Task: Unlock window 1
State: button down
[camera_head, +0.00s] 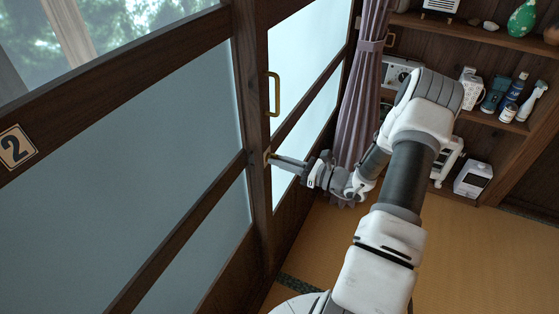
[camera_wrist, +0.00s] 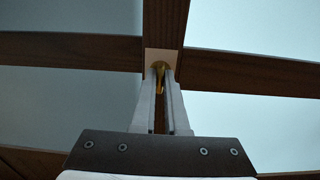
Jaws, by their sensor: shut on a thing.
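A small brass lock piece (camera_wrist: 160,68) sits on a pale plate on the dark wooden window post (camera_wrist: 165,22), where the crossbars meet it. My gripper (camera_wrist: 162,82) is shut on this brass piece, with one finger on each side of it in the wrist view. In the head view my gripper (camera_head: 274,159) reaches left to the post (camera_head: 251,100), below a brass pull handle (camera_head: 273,94). The fingers hide much of the lock there. A plate marked 2 (camera_head: 15,147) is on the left window frame; no plate marked 1 shows.
Frosted panes (camera_head: 185,130) fill the windows on both sides of the post. A purple curtain (camera_head: 362,95) hangs just right of the window, close behind my arm. Wooden shelves (camera_head: 480,38) with bottles and devices stand at the right. The tatami floor (camera_head: 480,245) is clear at lower right.

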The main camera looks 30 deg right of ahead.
jog(key=c, duration=0.9)
grip_release()
jog(key=shift+c, duration=0.2)
jog(key=shift+s+d, duration=0.1)
jog(key=p+v, duration=0.1)
jog(key=v, duration=1.6)
